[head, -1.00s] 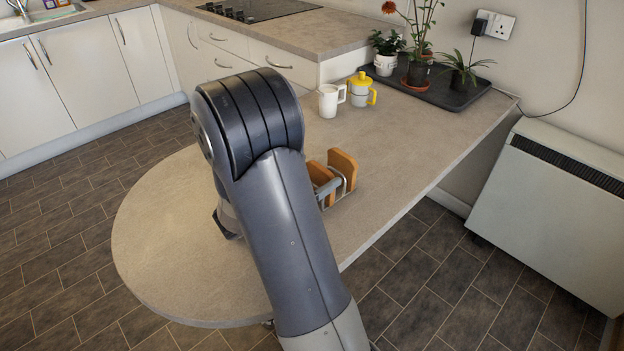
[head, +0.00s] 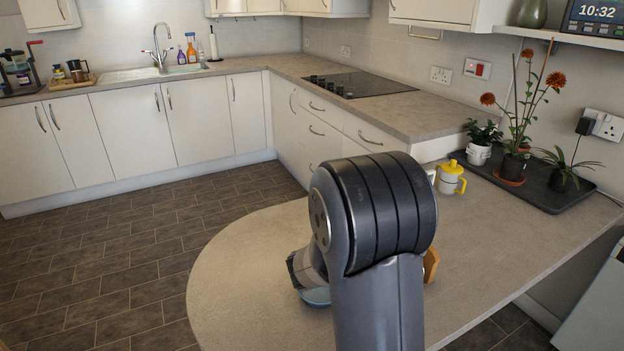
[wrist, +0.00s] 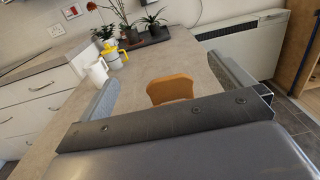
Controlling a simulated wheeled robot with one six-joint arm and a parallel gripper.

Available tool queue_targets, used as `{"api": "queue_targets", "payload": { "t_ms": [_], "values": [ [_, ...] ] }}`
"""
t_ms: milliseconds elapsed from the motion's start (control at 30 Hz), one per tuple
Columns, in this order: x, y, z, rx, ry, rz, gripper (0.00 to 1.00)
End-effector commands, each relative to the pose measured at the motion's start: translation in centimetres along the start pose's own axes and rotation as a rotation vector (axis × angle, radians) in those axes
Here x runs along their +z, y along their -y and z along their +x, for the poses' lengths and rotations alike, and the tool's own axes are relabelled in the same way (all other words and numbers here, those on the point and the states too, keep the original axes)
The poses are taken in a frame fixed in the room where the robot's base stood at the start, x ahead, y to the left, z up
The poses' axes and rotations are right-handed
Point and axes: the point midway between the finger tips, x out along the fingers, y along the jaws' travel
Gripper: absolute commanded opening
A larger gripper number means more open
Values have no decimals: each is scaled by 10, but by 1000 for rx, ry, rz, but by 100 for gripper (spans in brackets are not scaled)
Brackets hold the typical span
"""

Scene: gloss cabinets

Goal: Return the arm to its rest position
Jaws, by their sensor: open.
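My arm (head: 385,230) stands bent over the rounded end of the worktop (head: 240,265) in the head view and hides most of what is behind it. In the wrist view my gripper (wrist: 162,72) is open, its two fingers wide apart with nothing held between them. A brown slab (wrist: 170,89) shows beyond the gap, apart from the fingers. In the head view only a sliver of brown (head: 431,265) shows behind my arm.
A yellow-lidded cup (head: 452,178) and a white mug (wrist: 96,72) stand farther back on the worktop. Potted plants stand on a dark tray (head: 545,190). A hob (head: 360,84) and sink (head: 130,74) lie beyond. Floor at left (head: 110,270) is clear.

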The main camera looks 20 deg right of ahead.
Motion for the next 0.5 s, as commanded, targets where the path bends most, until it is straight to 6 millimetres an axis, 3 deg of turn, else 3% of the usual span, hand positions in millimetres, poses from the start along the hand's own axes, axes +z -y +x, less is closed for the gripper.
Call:
{"api": "queue_targets", "payload": {
  "t_ms": [500],
  "values": [
    [-88, -2, 0, 0, -1, -5, 100]
  ]
}}
